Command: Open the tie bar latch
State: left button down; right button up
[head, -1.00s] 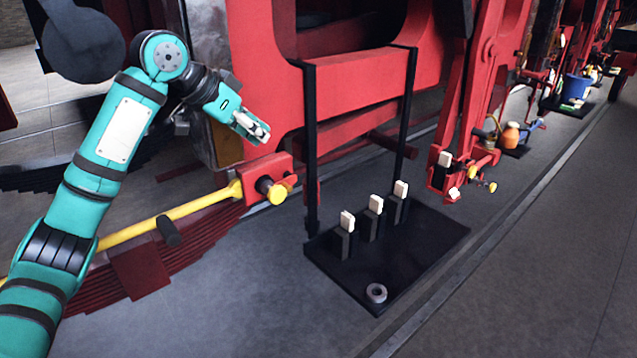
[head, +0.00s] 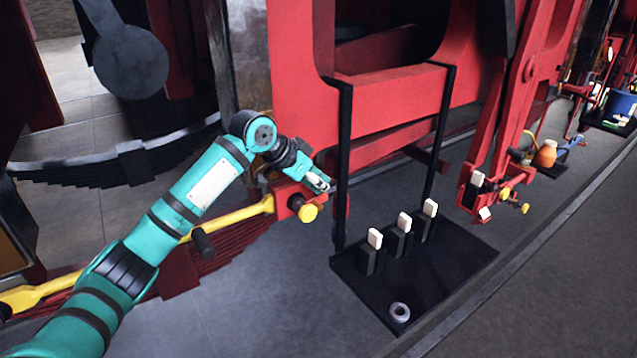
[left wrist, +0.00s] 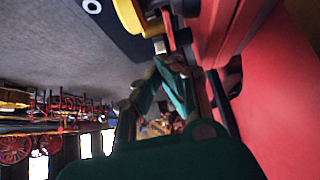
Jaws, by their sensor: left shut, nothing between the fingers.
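The yellow tie bar (head: 232,216) runs low along the red frame to a red block (head: 290,194) with a yellow round knob (head: 308,213) on its front. I cannot tell which part there is the latch or whether it is open. My left gripper (head: 319,184) is shut and empty, just above and slightly right of the knob, partly in front of the red block. I cannot tell whether it touches. In the left wrist view, its fingers (left wrist: 166,82) show beneath a yellow part (left wrist: 129,14), likely the knob. My right gripper is out of view.
A black tray (head: 455,275) with several white-topped pegs and a grey ring (head: 400,312) lies on the floor to the right. Black uprights (head: 344,160) stand close right of my gripper. The red frame (head: 300,75) rises behind. Open floor (head: 560,290) lies at right.

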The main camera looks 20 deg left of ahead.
aim_at(316, 197)
pick_arm(q)
jog(key=shift+s+a+f+p, duration=0.1)
jog(key=shift+f+p, duration=0.1)
jog(key=shift+f, duration=0.2)
jog(key=shift+s+a+f+p, duration=0.1)
jog(key=shift+f+p, duration=0.05)
jog(key=shift+f, duration=0.6)
jog(key=shift+d+f, duration=0.1)
jog(key=shift+f, duration=0.05)
jog(key=t+b, duration=0.1)
jog(key=b, duration=0.1)
jog(key=f+t+h+b, duration=0.1)
jog(key=b, duration=0.2)
jog(key=shift+s+a+h, duration=0.2)
jog(key=shift+h, duration=0.1)
jog(key=shift+r+t, duration=0.3)
jog(key=shift+r, duration=0.1)
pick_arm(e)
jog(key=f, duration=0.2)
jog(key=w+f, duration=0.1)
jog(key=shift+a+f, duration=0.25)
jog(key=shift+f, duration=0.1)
